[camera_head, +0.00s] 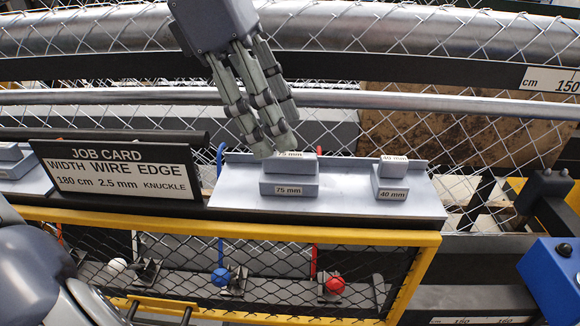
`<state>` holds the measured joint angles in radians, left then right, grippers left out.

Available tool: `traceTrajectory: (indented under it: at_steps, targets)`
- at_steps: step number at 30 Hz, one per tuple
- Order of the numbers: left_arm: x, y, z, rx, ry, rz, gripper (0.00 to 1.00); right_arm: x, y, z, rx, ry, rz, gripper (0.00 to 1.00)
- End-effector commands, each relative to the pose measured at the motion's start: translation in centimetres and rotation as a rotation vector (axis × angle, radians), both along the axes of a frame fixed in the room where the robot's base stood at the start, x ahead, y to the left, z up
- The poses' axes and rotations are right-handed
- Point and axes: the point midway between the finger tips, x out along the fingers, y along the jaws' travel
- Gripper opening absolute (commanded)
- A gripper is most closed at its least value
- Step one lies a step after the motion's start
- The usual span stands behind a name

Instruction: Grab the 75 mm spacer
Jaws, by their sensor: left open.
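Two grey blocks labelled 75 mm sit stacked on the light grey shelf (350,204): an upper 75 mm spacer (300,165) and a lower 75 mm spacer (289,187). My left gripper (274,148) reaches down from the top with its fingers open. Its fingertips are at the back left of the upper spacer and cover part of its top and label. I cannot tell whether they touch it. Both spacers rest on the shelf stack. My right gripper is not in view.
Stacked 40 mm spacers (391,188) stand to the right on the shelf. A job card (120,171) stands to the left. A chain-link mesh and metal rails run behind. A yellow frame (340,232) with blue (221,277) and red (334,285) knobs lies below.

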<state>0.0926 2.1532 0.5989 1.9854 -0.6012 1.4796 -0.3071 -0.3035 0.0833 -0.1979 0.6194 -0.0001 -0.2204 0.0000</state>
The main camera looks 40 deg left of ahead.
Motion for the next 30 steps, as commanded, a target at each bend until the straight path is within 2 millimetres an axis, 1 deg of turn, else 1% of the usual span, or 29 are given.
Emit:
traceTrajectory:
  at_steps: [5,10,12,15,18,23,26,27,28,29,30]
  targets:
    - [0.2,-0.4,-1.0,0.000,0.002,-0.002,0.47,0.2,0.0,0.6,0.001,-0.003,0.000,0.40]
    - [0.5,-1.3,-3.0,0.000,0.006,-0.003,0.47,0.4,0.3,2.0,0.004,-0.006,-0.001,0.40]
    - [0.7,-1.6,-4.0,0.000,0.005,-0.001,0.47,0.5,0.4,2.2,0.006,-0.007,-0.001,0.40]
    - [1.0,-1.9,-4.9,-0.001,0.001,0.001,0.47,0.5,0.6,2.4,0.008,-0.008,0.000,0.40]
    - [1.1,-2.0,-5.3,-0.002,-0.001,0.001,0.47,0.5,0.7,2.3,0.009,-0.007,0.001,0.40]
    - [1.1,-2.0,-5.3,-0.001,-0.002,0.001,0.47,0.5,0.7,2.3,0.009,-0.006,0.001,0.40]
    - [1.1,-2.0,-5.3,-0.001,-0.002,0.001,0.26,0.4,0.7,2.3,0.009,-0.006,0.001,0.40]
    - [1.1,-2.0,-5.3,-0.001,-0.002,0.001,0.17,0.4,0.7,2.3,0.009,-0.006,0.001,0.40]
    - [1.1,-2.0,-5.3,-0.001,-0.002,0.001,0.10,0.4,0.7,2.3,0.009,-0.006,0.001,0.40]
    - [1.1,-2.0,-5.3,-0.001,-0.002,0.001,0.08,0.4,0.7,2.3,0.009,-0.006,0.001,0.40]
    - [1.1,-2.0,-5.2,-0.002,-0.003,0.002,0.08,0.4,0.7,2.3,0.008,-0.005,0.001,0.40]
